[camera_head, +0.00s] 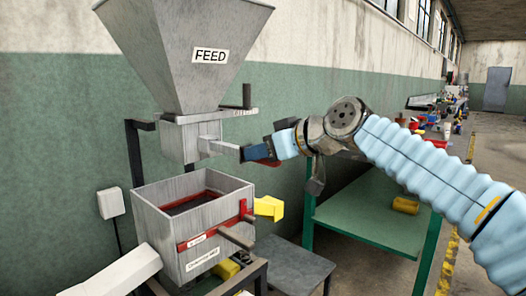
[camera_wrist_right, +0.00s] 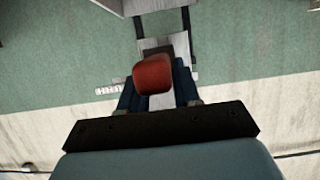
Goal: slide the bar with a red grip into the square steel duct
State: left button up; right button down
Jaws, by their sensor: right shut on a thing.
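The square steel duct (camera_head: 188,140) hangs below the grey hopper (camera_head: 205,45) labelled FEED. A flat steel bar (camera_head: 226,149) reaches from my right gripper (camera_head: 256,152) leftward to the duct's right side. I cannot tell whether its tip is inside the duct or only against it. My right gripper is shut on the bar at its red grip (camera_head: 268,162), which is mostly hidden by the fingers. In the right wrist view the red grip (camera_wrist_right: 153,74) shows between the dark blue fingers, with the bar (camera_wrist_right: 165,44) beyond it. My left gripper is not in view.
An open steel box (camera_head: 192,215) with a red band stands below the duct, with a yellow piece (camera_head: 269,208) at its right. A dark handle (camera_head: 240,105) sticks out above the bar. A green table (camera_head: 375,215) stands at right, near the wall.

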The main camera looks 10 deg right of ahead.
aim_at(246, 146)
jog(key=shift+w+a+r, duration=0.1)
jog(key=shift+w+a, duration=0.65)
jog(key=shift+w, duration=0.2)
jog(key=shift+w+a, duration=0.7)
jog(key=shift+w, duration=0.25)
jog(key=shift+w+a, duration=1.05)
jog(key=shift+w, duration=0.25)
jog(key=shift+w+a, duration=1)
jog(key=shift+w, duration=0.3)
dwell(1.3)
jog(key=c, duration=0.7)
grip_release()
